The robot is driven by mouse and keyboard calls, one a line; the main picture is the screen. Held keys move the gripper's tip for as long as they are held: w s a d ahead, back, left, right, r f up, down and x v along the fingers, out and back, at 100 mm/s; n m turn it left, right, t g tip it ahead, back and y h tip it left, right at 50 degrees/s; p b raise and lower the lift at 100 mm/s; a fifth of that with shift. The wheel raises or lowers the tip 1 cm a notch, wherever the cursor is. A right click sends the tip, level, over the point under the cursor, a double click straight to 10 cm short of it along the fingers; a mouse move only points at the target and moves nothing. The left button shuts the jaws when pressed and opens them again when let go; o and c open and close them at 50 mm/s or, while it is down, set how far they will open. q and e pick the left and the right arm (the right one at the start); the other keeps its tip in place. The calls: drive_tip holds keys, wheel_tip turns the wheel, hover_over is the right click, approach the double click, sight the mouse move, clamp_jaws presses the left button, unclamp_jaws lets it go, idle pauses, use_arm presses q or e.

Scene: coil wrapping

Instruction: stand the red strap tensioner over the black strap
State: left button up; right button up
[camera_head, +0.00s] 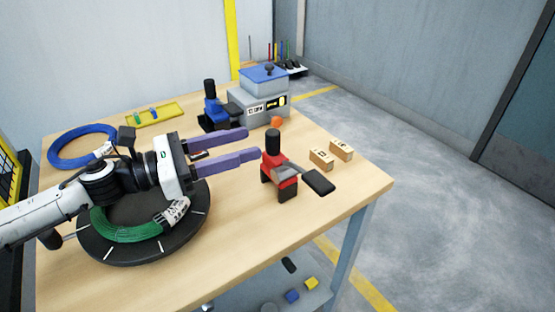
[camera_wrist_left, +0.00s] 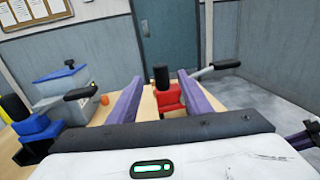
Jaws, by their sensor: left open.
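The red strap tensioner (camera_head: 279,176) stands upright on the table, with a black knob on top and a black-ended lever reaching right. My left gripper (camera_head: 253,142) is open and empty, its purple fingers pointing at the tensioner from the left, the tips just short of it. In the left wrist view the tensioner (camera_wrist_left: 168,97) shows between the two fingers (camera_wrist_left: 158,78). I cannot make out the black strap for certain; my left arm covers part of the green coil (camera_head: 125,232) on its black round plate (camera_head: 190,238). A purple and dark part at the wrist view's right edge may be my right gripper.
A blue tool (camera_head: 214,112) and a grey machine with a blue top (camera_head: 258,100) stand behind. Two small wooden blocks (camera_head: 321,159) and an orange piece (camera_head: 277,122) lie near the tensioner. A blue coil (camera_head: 62,152) and yellow tray (camera_head: 158,114) are at the back left.

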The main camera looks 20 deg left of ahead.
sight(271, 131)
use_arm(q)
drive_tip(key=p+x, duration=0.1)
drive_tip(key=x, duration=0.1)
drive_tip(key=p+x, duration=0.1)
drive_tip(key=x, duration=0.4)
drive_tip(key=shift+r+p, duration=0.3)
drive_tip(key=shift+p, duration=0.1)
drive_tip(key=shift+w+d+f, duration=0.1)
drive_tip(key=shift+d+f, duration=0.05)
drive_tip(key=shift+d, duration=0.05)
clamp_jaws()
idle(1.0)
